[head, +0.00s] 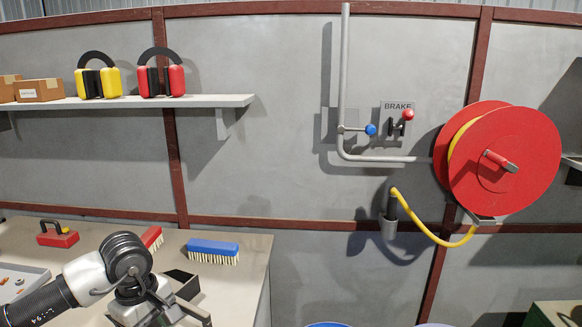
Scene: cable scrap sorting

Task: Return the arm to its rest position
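My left arm comes in from the lower left, over the workbench (238,290). My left gripper (192,300) is low over the bench's right part, near its front. Its two dark fingers look spread apart, with nothing seen between them. The lower part of the gripper is cut off by the picture's bottom edge. My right arm and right gripper are not in view.
A blue brush (212,248) and a red brush (152,238) lie behind the gripper. A red-and-black tool (57,235) and a tray (20,281) are at left. A shelf (220,101) holds ear defenders and boxes. A red hose reel (505,160) hangs at right.

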